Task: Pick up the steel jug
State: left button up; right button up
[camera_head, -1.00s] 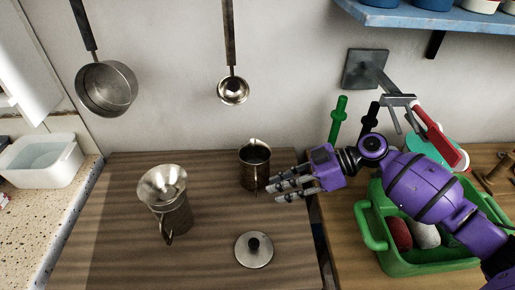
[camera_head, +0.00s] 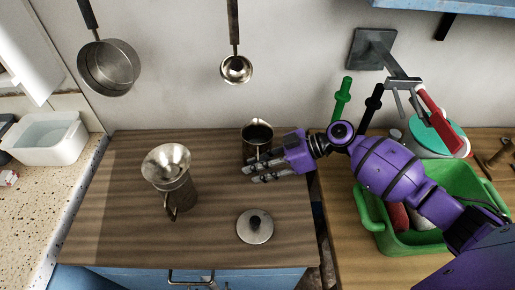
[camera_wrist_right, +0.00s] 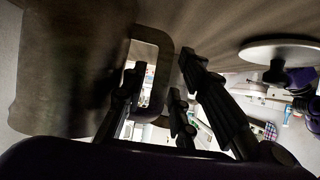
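The steel jug (camera_head: 257,132), a dull metal jug with a dark inside, stands upright at the back right of the wooden worktop. In the right wrist view its body (camera_wrist_right: 65,70) fills the left, and its squarish handle (camera_wrist_right: 166,75) faces my fingers. My right gripper (camera_head: 256,171) is in front of the jug at the handle. In the right wrist view the fingers (camera_wrist_right: 158,88) are apart, on either side of the handle's outer bar, with gaps showing. The gripper's fingers partly hide the jug's lower part in the head view. My left gripper is not in view.
A second metal vessel (camera_head: 181,196) with a funnel (camera_head: 166,160) on top stands left on the worktop (camera_head: 120,220). A round lid with a dark knob (camera_head: 255,229) lies in front. A green basin (camera_head: 378,222) is at right. A pan and ladle hang behind.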

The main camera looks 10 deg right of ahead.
grip_shut()
jog(key=shift+r, duration=0.2)
dwell(0.4)
